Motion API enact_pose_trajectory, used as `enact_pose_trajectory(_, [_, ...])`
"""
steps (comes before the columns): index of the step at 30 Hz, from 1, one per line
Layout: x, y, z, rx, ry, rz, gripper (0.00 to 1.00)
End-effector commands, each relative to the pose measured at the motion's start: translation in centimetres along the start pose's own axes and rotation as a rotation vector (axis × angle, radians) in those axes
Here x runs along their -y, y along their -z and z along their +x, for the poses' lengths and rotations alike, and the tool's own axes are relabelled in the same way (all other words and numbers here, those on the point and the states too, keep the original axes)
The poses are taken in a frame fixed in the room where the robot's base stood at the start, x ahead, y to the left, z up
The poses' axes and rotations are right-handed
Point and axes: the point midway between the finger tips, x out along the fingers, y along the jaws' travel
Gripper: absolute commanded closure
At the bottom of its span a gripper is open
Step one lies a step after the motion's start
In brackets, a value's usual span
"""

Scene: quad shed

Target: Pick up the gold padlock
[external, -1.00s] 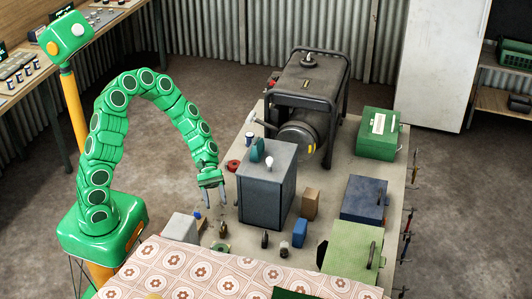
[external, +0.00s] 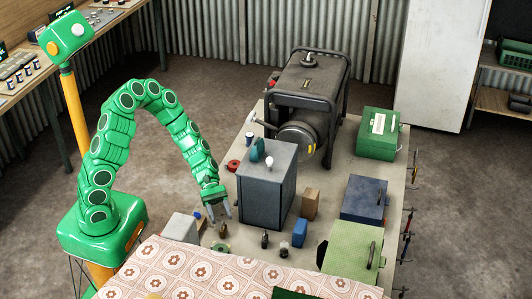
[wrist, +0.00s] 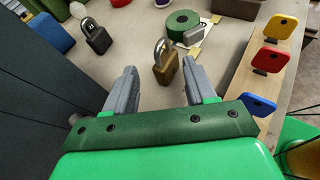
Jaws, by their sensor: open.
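The gold padlock (external: 223,230) stands upright on the table, left of the grey cabinet, and it also shows in the wrist view (wrist: 166,67) with its silver-grey shackle up. My gripper (external: 221,213) is open and empty, pointing down close above the padlock. In the wrist view the padlock appears just beyond and between the two grey fingertips, nearer the right one. I cannot tell whether a finger touches it.
The tall grey cabinet (external: 266,190) stands close on the right of my gripper. A dark padlock (wrist: 97,38) and a green tape roll (wrist: 183,25) are nearby. A wooden rack with yellow, red and blue key tags (wrist: 270,60) stands on the right in the wrist view.

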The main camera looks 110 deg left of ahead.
Motion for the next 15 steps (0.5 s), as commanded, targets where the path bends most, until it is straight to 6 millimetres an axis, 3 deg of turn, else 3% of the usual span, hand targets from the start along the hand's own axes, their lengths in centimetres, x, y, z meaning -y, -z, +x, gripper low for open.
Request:
enact_pose_trajectory(5, [-0.1, 0.0, 1.8, -0.001, -0.001, -0.001, 0.45])
enact_pose_trajectory(12, [-0.1, 0.1, 1.9, -0.002, -0.002, 0.000, 0.45])
enact_pose_trajectory(15, [-0.1, 0.1, 1.9, -0.002, -0.002, 0.000, 0.58])
